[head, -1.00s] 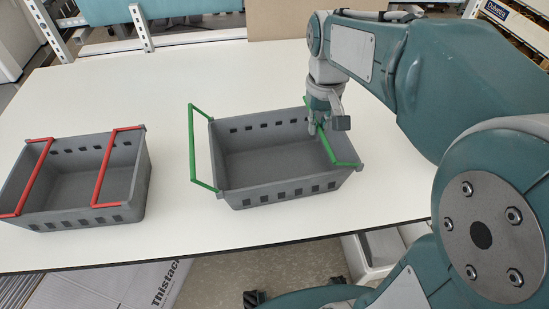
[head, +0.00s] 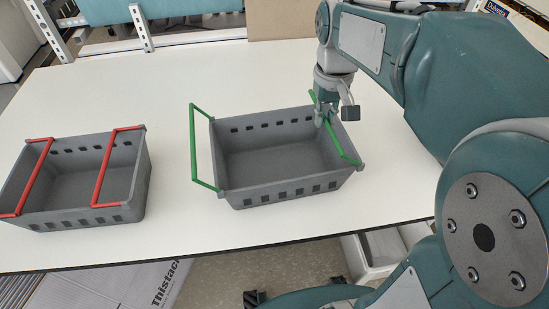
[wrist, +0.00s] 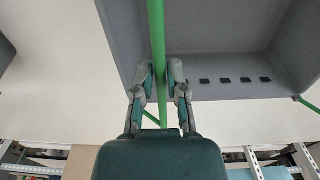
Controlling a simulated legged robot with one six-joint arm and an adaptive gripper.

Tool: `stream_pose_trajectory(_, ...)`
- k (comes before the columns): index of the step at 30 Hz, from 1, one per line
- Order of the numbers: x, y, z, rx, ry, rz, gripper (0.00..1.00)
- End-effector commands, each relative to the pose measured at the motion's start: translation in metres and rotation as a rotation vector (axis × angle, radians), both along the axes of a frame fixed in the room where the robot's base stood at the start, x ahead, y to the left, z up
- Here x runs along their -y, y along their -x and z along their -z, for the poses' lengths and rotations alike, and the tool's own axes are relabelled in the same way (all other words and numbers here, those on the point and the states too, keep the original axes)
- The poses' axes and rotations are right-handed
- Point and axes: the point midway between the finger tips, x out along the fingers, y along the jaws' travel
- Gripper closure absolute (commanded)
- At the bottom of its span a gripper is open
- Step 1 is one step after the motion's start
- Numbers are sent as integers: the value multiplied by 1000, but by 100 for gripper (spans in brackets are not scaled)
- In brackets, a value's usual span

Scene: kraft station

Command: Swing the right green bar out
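The grey crate with green bars (head: 270,192) stands on the table in the middle of the head view. Its right green bar (head: 345,150) is tilted up, about over the crate's right rim. The left green bar (head: 193,150) stands swung out beyond the left side. My gripper (head: 325,120) is at the far half of the right bar, pointing down. In the wrist view, the right bar (wrist: 156,40) passes between the two fingers (wrist: 160,75), which sit close on both sides of it. The gripper hides part of the bar in the head view.
A second grey crate (head: 120,212) with two red bars (head: 32,178) lying inward across its top stands at the left. White table (head: 175,100) is clear between the crates and behind them. My arm covers the right side.

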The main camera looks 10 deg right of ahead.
Motion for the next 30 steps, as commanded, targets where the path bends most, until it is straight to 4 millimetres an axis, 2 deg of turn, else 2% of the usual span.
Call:
stream_pose_trajectory(14,1,0,0,0,0,0,66)
stream_pose_trajectory(30,17,-1,-8,-1,1,0,66)
